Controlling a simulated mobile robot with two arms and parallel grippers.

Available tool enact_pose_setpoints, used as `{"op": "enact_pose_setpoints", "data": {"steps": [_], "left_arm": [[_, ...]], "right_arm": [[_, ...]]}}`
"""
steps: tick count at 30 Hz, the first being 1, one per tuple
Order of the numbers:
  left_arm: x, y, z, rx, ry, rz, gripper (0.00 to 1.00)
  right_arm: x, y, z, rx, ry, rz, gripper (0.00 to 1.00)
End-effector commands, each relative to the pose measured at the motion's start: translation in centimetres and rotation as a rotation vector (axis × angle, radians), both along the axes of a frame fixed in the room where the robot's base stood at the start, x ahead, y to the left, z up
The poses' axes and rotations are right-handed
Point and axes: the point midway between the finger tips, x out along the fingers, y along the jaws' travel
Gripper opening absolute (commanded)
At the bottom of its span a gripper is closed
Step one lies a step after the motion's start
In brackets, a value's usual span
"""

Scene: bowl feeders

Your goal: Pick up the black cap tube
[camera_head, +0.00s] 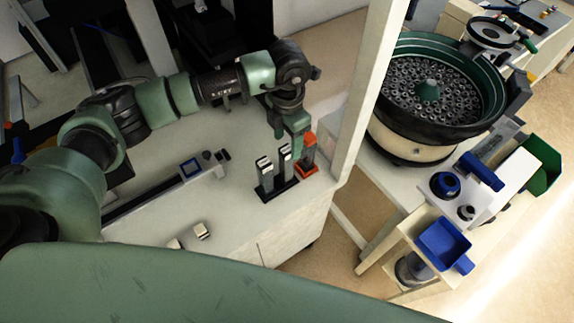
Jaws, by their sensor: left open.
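My left arm reaches in from the left, and its left gripper (296,140) points down at the stands near the counter's right end. It is open; the fingertips are small and hard to make out. A black stand (278,191) with two dark uprights with pale tops is just left of the gripper. An orange-red stand (309,141) is right beside the gripper, partly behind it. I cannot pick out a black cap tube clearly, and I cannot tell whether the gripper touches anything. My right gripper is out of view.
A pale post (366,90) rises right of the gripper. A large bowl feeder (440,140) full of small parts stands beyond it.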

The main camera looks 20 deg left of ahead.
Motion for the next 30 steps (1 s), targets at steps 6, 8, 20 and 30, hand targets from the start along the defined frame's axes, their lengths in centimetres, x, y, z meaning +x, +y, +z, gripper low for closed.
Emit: {"op": "enact_pose_setpoints", "data": {"steps": [6, 8, 20, 30], "left_arm": [[0.1, 0.4, -2.7, -0.001, 0.005, 0.000, 0.56], [0.2, 0.4, -3.7, -0.003, 0.003, 0.000, 0.56], [0.3, 0.3, -5.4, -0.004, -0.001, -0.002, 0.54], [0.3, 0.3, -5.3, -0.006, -0.001, -0.002, 0.00]], "right_arm": [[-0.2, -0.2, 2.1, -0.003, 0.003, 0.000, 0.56], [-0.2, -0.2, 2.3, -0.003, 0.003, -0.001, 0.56], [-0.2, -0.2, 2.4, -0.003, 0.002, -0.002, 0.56], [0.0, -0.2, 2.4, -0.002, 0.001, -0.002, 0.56]]}}
